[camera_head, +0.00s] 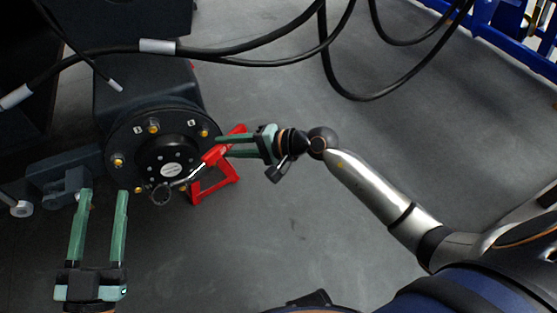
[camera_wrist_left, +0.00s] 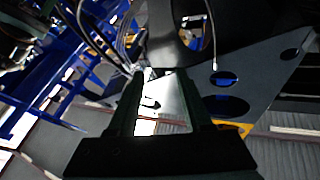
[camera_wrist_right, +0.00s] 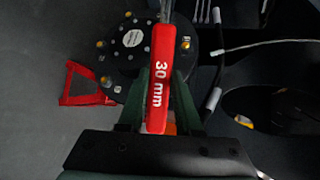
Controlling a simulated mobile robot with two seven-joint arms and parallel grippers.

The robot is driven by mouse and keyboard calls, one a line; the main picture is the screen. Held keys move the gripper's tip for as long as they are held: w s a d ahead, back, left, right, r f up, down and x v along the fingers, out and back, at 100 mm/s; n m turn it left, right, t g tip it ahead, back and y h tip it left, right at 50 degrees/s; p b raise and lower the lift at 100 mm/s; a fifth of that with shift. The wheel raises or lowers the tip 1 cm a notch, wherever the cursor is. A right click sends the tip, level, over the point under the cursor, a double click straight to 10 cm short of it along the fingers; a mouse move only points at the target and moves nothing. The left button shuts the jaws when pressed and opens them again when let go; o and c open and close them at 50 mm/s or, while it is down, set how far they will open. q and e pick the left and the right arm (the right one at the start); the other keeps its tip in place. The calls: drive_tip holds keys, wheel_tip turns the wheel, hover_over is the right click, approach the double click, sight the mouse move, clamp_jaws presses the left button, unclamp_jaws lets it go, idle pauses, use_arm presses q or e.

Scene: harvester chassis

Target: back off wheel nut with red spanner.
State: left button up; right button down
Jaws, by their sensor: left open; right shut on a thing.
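The red spanner (camera_head: 213,156) has a red handle marked "30 mm", which shows in the right wrist view (camera_wrist_right: 158,85). My right gripper (camera_head: 228,146) is shut on this handle. The spanner's metal ring end (camera_head: 161,195) is at the lower edge of the dark wheel hub (camera_head: 166,143). I cannot tell whether the ring is around a nut or in front of the hub. Brass wheel nuts, such as this one (camera_head: 153,127), sit around the hub face; the hub also shows in the right wrist view (camera_wrist_right: 133,58). My left gripper (camera_head: 103,193) is open and empty, below left of the hub.
A red stand (camera_head: 222,186) is on the floor beside the hub. Black cables (camera_head: 240,49) hang across the top. A blue frame (camera_head: 505,32) stands at the top right. The grey floor (camera_head: 300,215) is clear in the middle.

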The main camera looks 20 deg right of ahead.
use_arm(q)
drive_tip(key=s+m+h+b, duration=0.1)
drive_tip(key=s+h+b, duration=0.1)
drive_tip(key=s+d+r+m+h+b, duration=0.1)
drive_tip(key=m+h+b, duration=0.1)
drive_tip(key=b, duration=0.1)
drive_tip(key=s+m+t+h+b, duration=0.1)
drive_tip(key=s+m+h+b, duration=0.1)
drive_tip(key=b, duration=0.1)
drive_tip(key=shift+s+d+r, duration=0.2)
drive_tip(key=shift+s+d, duration=0.05)
drive_tip(key=shift+s, duration=0.05)
use_arm(e)
drive_tip(key=w+d+f+m+t+h, duration=0.1)
drive_tip(key=d+f+m+t+h, duration=0.1)
drive_tip(key=d, duration=0.4)
drive_tip(key=w+d+f+m+t+h, duration=0.1)
drive_tip(key=d+f+m+t+h, duration=0.2)
drive_tip(key=d+f+t, duration=0.2)
drive_tip(key=shift+w+d+t+h, duration=0.4)
drive_tip(key=shift+d+t, duration=0.2)
drive_tip(key=shift+d, duration=0.5)
drive_tip(key=shift+f, duration=0.15)
